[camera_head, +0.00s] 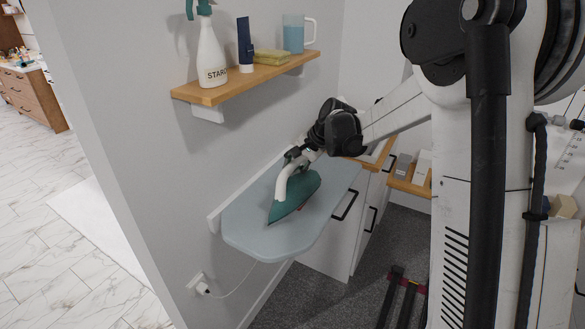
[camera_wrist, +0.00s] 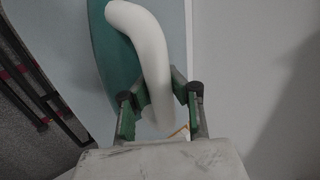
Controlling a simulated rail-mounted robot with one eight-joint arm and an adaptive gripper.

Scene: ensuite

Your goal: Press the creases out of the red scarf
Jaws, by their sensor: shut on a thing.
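A teal iron (camera_head: 296,197) with a white curved handle (camera_head: 283,180) is over the middle of the pale blue ironing board (camera_head: 245,225). Its pointed tip faces the front left. My gripper (camera_head: 297,155) is shut on the handle; in the wrist view my gripper (camera_wrist: 160,93) has a green-padded finger on each side of the white handle (camera_wrist: 150,50). I cannot tell whether the soleplate lies flat or is slightly tilted. Only a small reddish patch (camera_head: 301,208) shows beside the iron's right edge; it may be the red scarf, mostly hidden by the iron.
A wooden wall shelf (camera_head: 225,90) above the board holds a spray bottle (camera_head: 211,55), a dark tube (camera_head: 245,45), a yellow cloth (camera_head: 271,57) and a jug (camera_head: 293,35). A cord runs to a wall socket (camera_head: 198,284). White cabinets (camera_head: 335,235) stand behind right. The board's front is clear.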

